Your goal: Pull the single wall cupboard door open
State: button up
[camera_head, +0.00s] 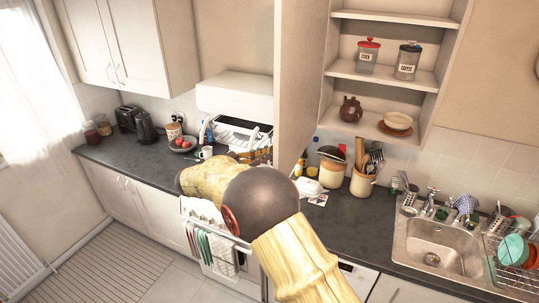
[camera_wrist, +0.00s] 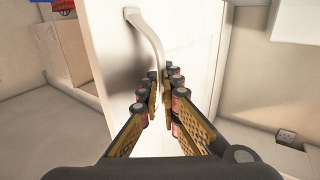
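The wall cupboard door (camera_head: 301,80) stands swung well out from its cupboard (camera_head: 385,80), edge towards the camera, with the shelves behind it in plain sight. In the wrist view the pale door (camera_wrist: 120,75) fills the middle, with its curved metal handle (camera_wrist: 147,35) running down between my fingers. My gripper (camera_wrist: 163,82) has its fingertips close together on either side of the handle's lower part, and looks shut on it. In the head view my arm bends in front of the counter, and the fingers cannot be made out.
Shelves hold two jars (camera_head: 368,56), a brown teapot (camera_head: 350,109) and stacked bowls (camera_head: 397,122). Below stand utensil pots (camera_head: 363,183) on the dark counter (camera_head: 345,221). A sink (camera_head: 437,246) is at right; a closed double cupboard (camera_head: 115,42) hangs at left. Floor is clear at lower left.

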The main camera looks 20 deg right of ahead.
jog(key=shift+o, duration=0.8)
jog(key=shift+a+r, duration=0.1)
jog(key=shift+a, duration=0.05)
jog(key=s+a, duration=0.2)
jog(key=a, duration=0.9)
jog(key=shift+s+a, duration=0.15)
jog(key=shift+a, duration=0.2)
